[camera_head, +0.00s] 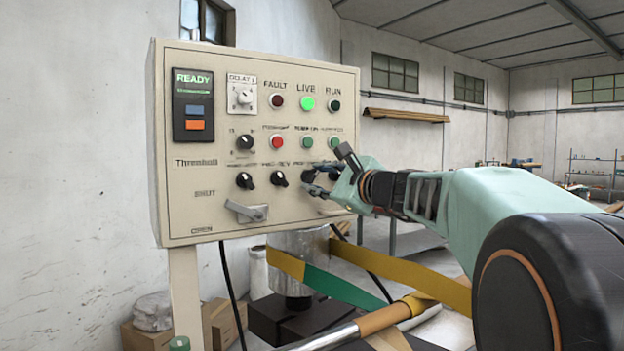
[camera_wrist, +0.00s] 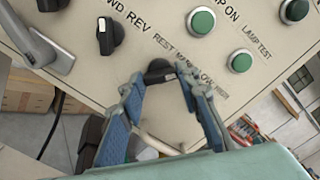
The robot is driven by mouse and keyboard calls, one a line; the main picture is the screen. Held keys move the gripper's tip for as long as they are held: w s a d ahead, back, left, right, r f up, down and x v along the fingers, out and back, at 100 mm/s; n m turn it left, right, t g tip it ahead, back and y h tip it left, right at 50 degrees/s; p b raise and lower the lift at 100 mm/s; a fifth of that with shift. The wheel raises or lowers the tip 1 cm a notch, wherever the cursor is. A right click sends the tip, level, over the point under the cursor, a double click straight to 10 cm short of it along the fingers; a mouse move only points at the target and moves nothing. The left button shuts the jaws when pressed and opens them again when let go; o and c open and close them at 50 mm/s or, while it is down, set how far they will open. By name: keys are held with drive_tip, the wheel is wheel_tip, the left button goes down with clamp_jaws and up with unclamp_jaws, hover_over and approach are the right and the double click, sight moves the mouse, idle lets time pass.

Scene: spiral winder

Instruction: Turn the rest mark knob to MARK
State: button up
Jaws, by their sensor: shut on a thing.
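The rest mark knob (camera_wrist: 159,68) is a black rotary knob on the cream control panel (camera_head: 200,210). In the wrist view it sits between my two blue fingertips, beside printed lettering that starts with REST. My gripper (camera_wrist: 163,82) is shut on this knob, with one finger on each side. In the head view my gripper (camera_head: 318,183) is at the lower right of the panel and partly covers the knob. The knob's pointer is hidden, so I cannot tell which position it is at.
A FWD REV knob (camera_wrist: 109,36) is just left of my gripper. Green buttons (camera_wrist: 201,20) are above right. A grey lever handle (camera_head: 246,211) sticks out at the panel's lower edge. Yellow and green bands (camera_head: 330,288) run below my arm.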

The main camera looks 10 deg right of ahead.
drive_tip(key=o, duration=1.2)
drive_tip(key=shift+c, duration=0.2)
drive_tip(key=shift+s, duration=0.1)
drive_tip(key=v, duration=0.7)
drive_tip(key=shift+s, duration=0.2)
drive_tip(key=shift+d, duration=0.1)
